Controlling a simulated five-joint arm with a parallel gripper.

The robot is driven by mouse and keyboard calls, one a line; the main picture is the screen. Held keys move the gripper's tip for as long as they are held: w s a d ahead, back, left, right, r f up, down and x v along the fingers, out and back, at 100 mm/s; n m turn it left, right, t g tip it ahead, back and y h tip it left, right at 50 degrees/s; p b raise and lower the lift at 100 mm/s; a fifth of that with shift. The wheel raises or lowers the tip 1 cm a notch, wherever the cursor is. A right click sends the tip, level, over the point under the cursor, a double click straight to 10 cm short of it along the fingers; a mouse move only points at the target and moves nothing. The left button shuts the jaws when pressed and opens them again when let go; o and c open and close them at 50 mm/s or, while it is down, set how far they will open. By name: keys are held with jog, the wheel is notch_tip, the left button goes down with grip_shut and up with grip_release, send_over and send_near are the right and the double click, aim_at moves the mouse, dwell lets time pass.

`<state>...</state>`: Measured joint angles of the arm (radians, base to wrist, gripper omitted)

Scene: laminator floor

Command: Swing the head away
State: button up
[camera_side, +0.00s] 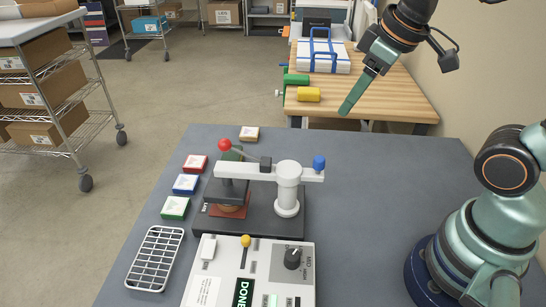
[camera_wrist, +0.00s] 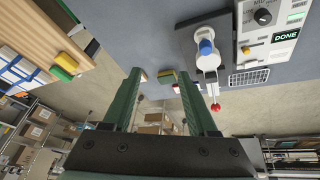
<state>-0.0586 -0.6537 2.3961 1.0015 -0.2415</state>
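The head is a dark block (camera_side: 231,190) under the left end of a white swing arm (camera_side: 262,172). It sits over a reddish plate (camera_side: 234,212) on the dark base; any gap below it is hard to see. The swing arm sits on a white post (camera_side: 288,190), with a red ball (camera_side: 225,145) at its left end and a blue knob (camera_side: 319,162) at its right. The wrist view also shows the blue knob (camera_wrist: 205,47) and red ball (camera_wrist: 215,107). My gripper (camera_side: 346,110) is raised behind and right of the head, apart from it. Its green fingers (camera_wrist: 162,74) are open and empty.
The control box (camera_side: 250,278) in front has a lit DONE display (camera_side: 243,293), a black dial (camera_side: 293,258) and a yellow-topped lever (camera_side: 245,241). Small coloured boxes and a wire rack (camera_side: 155,258) line the left edge.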

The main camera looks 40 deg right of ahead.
aim_at(320, 158)
jog(key=a+r+n+g, duration=0.3)
jog(key=a+n+g, duration=0.3)
jog(key=n, duration=0.8)
jog(key=shift+n+t, duration=0.3)
jog(key=shift+t, duration=0.4)
jog(key=f, duration=0.4)
jog(key=a+f, duration=0.1)
jog(key=f, duration=0.7)
jog(key=shift+w+a+f, duration=0.1)
jog(key=shift+a+f, duration=0.05)
jog(key=shift+a, duration=0.05)
grip_shut()
